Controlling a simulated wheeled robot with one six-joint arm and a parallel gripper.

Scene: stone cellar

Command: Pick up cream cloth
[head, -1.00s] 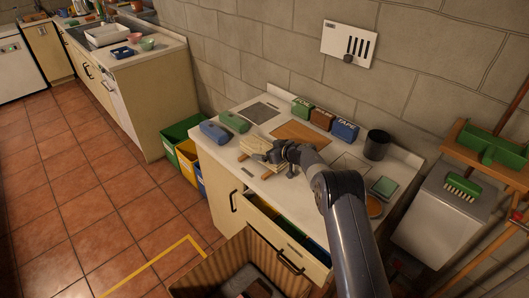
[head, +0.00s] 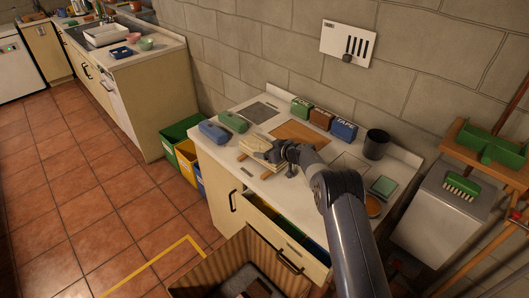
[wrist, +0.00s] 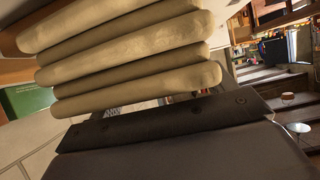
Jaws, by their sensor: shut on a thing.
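The cream cloth (head: 257,147) is a folded stack of thick layers above the middle of the white worktop (head: 268,187). My gripper (head: 278,153) is at its right side in the head view and shut on it. In the wrist view the cloth's rounded folds (wrist: 135,55) fill the upper left, close in front of the gripper's dark body. The fingertips are hidden by the cloth and the arm. I cannot tell whether the cloth is clear of the worktop.
A blue case (head: 214,131) and a green case (head: 233,122) lie left of the cloth. Labelled boxes (head: 321,118) and a black cup (head: 376,144) stand behind. A drawer (head: 287,238) is open below, above a ribbed brown box (head: 215,272).

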